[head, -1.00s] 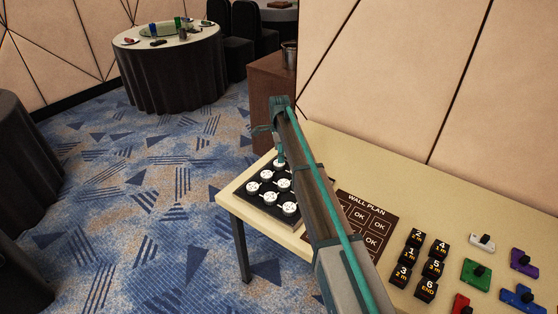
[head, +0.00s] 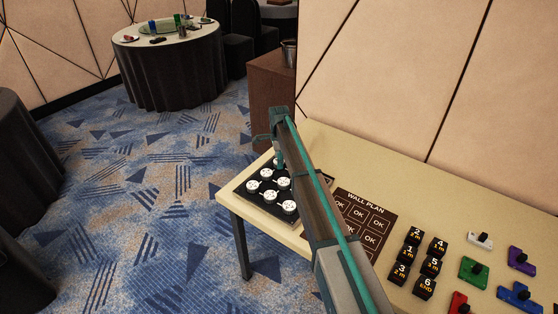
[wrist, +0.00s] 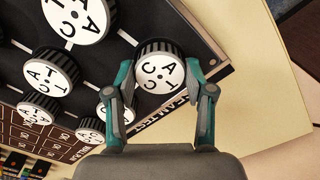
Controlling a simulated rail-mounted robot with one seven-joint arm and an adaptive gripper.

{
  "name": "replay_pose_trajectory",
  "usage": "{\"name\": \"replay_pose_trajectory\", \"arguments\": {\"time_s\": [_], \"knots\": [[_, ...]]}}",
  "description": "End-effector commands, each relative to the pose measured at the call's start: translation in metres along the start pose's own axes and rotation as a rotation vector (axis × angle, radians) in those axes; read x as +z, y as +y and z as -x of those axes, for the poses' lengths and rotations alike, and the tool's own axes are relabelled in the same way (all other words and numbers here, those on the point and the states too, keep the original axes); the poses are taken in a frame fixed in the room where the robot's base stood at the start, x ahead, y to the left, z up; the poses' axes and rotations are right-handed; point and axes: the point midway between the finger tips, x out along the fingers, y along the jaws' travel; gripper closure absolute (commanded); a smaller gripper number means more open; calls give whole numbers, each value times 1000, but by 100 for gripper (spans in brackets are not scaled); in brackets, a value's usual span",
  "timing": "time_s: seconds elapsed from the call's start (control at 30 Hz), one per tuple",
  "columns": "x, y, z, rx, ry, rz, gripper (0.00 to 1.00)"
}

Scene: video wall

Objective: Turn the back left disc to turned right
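The black board (head: 248,201) at the table's left end bears several white-faced discs with dark ribbed rims. My gripper (head: 279,160) points down at the board's far end, over the far disc, which it partly hides. In the wrist view that disc (wrist: 159,73) shows black letters on its face and sits at a board corner beside white lettering. My gripper's two fingers (wrist: 159,68) stand on either side of it, apart, close to its rim. I cannot tell whether they touch it. Other discs (wrist: 76,16) (wrist: 50,72) lie to its left.
A brown wall plan sheet (head: 362,222) with OK squares lies right of the board, partly behind my arm. Black numbered cubes (head: 427,289) and coloured pieces (head: 474,269) lie further right. A brown cabinet (head: 271,90) stands behind the table, and a wall borders its back edge.

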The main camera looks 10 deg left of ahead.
Motion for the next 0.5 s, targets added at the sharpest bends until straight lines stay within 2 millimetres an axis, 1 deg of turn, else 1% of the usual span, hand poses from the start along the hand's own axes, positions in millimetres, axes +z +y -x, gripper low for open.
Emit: {"name": "replay_pose_trajectory", "arguments": {"time_s": [0.03,0.07,0.33,0.5], "knots": [[0,0,0,1,0,0,76],[0,0,0,1,0,0,81],[0,0,0,2,0,22,82],[0,0,0,2,0,86,81]]}}
